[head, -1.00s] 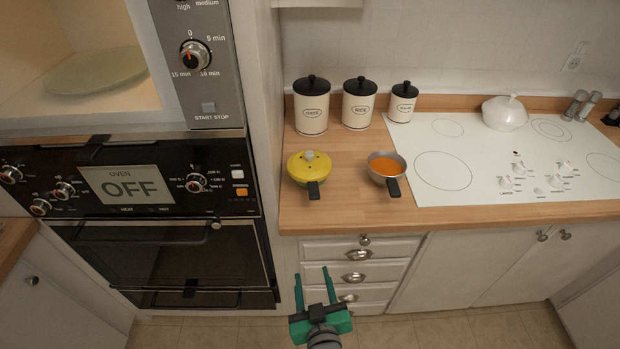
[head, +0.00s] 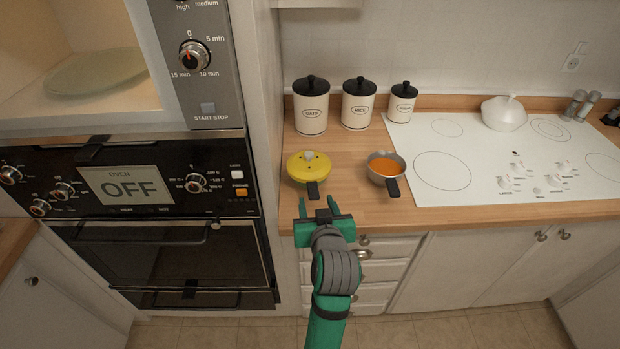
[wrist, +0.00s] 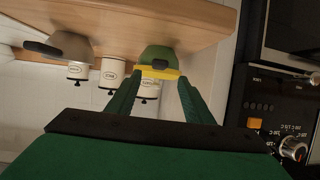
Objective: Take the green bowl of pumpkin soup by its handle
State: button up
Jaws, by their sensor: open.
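A pot with a yellow lid (head: 298,169) and a short black handle (head: 313,189) stands near the counter's front left. In the wrist view its body (wrist: 157,52) looks green; its contents are hidden by the lid. To its right, a grey pan (head: 374,178) holds orange soup (head: 386,166), with its black handle (head: 393,188) pointing to the front. The grey pan also shows at the left of the wrist view (wrist: 72,45). My gripper (head: 318,206) is open and empty in front of the yellow-lidded pot's handle, apart from it.
Several canisters, such as (head: 311,108) the left one, stand behind the pots. A white cooktop (head: 480,160) with a white lidded pot (head: 504,112) lies to the right. The tall oven cabinet (head: 262,120) closes off the left. The wooden counter (head: 345,208) is clear in front.

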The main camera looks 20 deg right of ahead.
aim_at(314, 192)
jog(key=x, duration=0.9)
jog(key=shift+f, duration=0.35)
jog(key=shift+c, duration=0.4)
jog(key=c, duration=1)
jog(key=shift+r, duration=0.1)
grip_shut()
